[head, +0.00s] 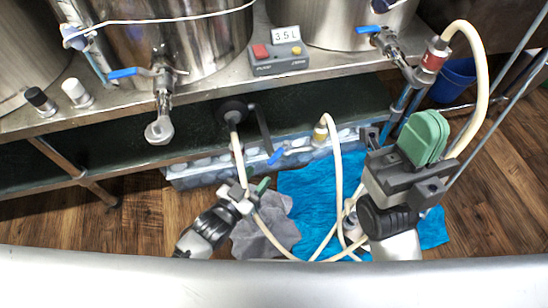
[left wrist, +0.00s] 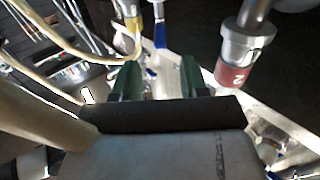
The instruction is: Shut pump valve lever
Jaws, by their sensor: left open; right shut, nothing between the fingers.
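The pump valve's blue lever (head: 276,156) sits under the bench, left of a brass hose fitting (head: 320,133). It points down and left; I cannot tell its exact angle to the pipe. A blue lever beside a brass fitting also shows in the left wrist view (left wrist: 160,35), beyond the fingertips. My left gripper (head: 250,188) is below and left of the lever in the head view, apart from it. Its green fingers are spread and empty in the left wrist view (left wrist: 160,76). My right gripper (head: 426,136) is shut and empty, at the right by a hose.
Steel kettles (head: 170,40) stand on the bench, with another blue valve lever (head: 122,73) above. A control box (head: 278,58) reads 3.5 L. Pale hoses (head: 337,180) loop near both grippers. A blue cloth (head: 300,195) and grey rag (head: 265,228) lie on the floor.

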